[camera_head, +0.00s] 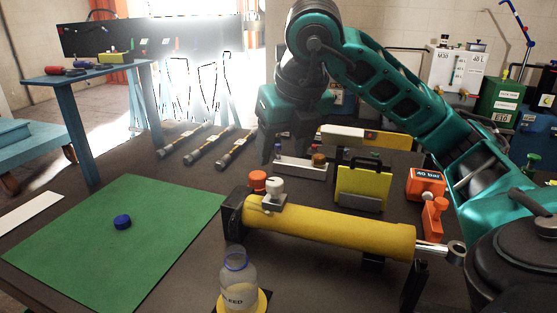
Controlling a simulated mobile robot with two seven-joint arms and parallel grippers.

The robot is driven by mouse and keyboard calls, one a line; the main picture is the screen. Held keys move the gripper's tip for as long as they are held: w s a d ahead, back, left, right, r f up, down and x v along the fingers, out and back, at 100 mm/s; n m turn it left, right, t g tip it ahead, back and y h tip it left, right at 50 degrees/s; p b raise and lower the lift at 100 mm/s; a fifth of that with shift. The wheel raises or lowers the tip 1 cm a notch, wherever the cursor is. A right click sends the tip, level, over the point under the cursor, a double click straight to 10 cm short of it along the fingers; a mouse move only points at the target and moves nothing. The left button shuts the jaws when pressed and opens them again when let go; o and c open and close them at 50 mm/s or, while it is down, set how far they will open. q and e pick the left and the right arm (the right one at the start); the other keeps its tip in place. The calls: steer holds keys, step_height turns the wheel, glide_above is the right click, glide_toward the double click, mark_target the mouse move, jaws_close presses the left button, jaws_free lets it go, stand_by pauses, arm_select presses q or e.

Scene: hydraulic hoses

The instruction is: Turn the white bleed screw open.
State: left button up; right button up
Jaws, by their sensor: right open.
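The white bleed screw (275,185) stands on a small block at the left end of the yellow cylinder (330,228), beside an orange-red cap (257,181). The cylinder lies across the table with its rod end to the right. My right gripper (288,150) is open and points down, above and behind the bleed screw in the picture, apart from it. Its fingers are dark and partly blend with the table behind. A clear bottle (238,283) with a blue rim and a bleed label stands in front of the cylinder. My left gripper is not in view.
A green mat (90,240) with a blue cap (122,222) lies at the left. Several hoses (205,147) lie behind it. The mat is mostly clear.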

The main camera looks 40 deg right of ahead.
steer(key=p+v, duration=0.2)
steer(key=v, duration=0.2)
steer(key=shift+s+r, duration=0.15)
steer(key=shift+r, duration=0.15)
steer(key=shift+a, duration=0.1)
